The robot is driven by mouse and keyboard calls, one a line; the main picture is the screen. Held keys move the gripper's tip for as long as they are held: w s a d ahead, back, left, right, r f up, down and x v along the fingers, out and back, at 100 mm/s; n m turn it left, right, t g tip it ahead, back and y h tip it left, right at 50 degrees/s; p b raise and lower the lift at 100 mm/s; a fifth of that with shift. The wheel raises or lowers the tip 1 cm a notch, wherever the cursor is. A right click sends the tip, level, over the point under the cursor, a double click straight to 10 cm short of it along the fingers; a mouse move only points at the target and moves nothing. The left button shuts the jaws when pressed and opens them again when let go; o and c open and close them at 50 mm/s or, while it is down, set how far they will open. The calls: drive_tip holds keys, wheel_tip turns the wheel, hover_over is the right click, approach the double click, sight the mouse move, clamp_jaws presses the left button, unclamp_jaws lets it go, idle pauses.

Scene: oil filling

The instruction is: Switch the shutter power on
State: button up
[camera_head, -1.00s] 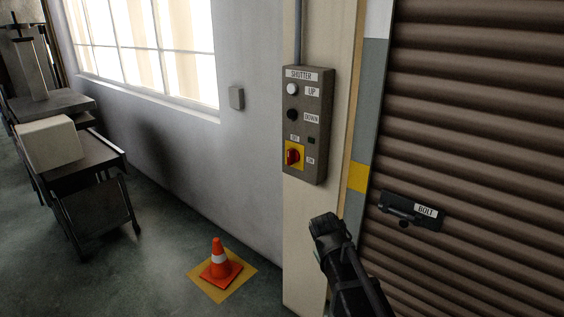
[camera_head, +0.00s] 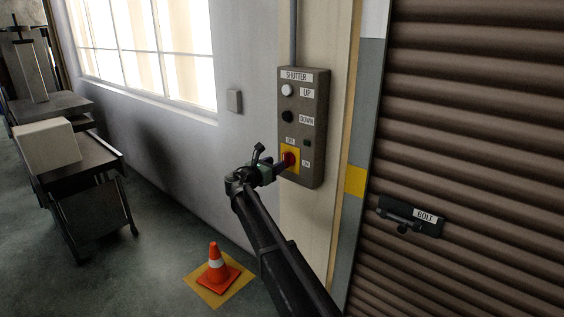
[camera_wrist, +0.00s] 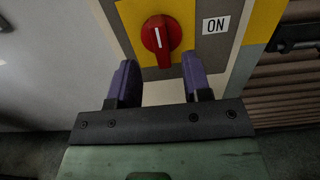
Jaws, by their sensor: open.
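The shutter control box (camera_head: 315,130) is mounted on the pale post, with a white UP button, a dark DOWN button and a red rotary knob (camera_head: 288,159) on a yellow plate. In the wrist view the red knob (camera_wrist: 161,38) has its white mark roughly upright, tilted slightly left at the top. The ON label (camera_wrist: 216,25) is to its right. My gripper (camera_wrist: 159,82) is open, its two purple fingers pointing at the knob, one on each side of its lower part in the picture. I cannot tell whether they touch it. In the head view my gripper (camera_head: 277,170) partly covers the knob.
The brown roller shutter (camera_head: 480,120) with a bolt (camera_head: 405,219) is to the right. An orange cone (camera_head: 216,268) stands on the floor at lower left. A cart with a pale box (camera_head: 48,146) is at far left.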

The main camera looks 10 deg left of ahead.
sight(287, 160)
drive_tip(key=x, duration=0.4)
drive_tip(key=shift+w+d, duration=0.1)
drive_tip(key=shift+w, duration=0.1)
clamp_jaws()
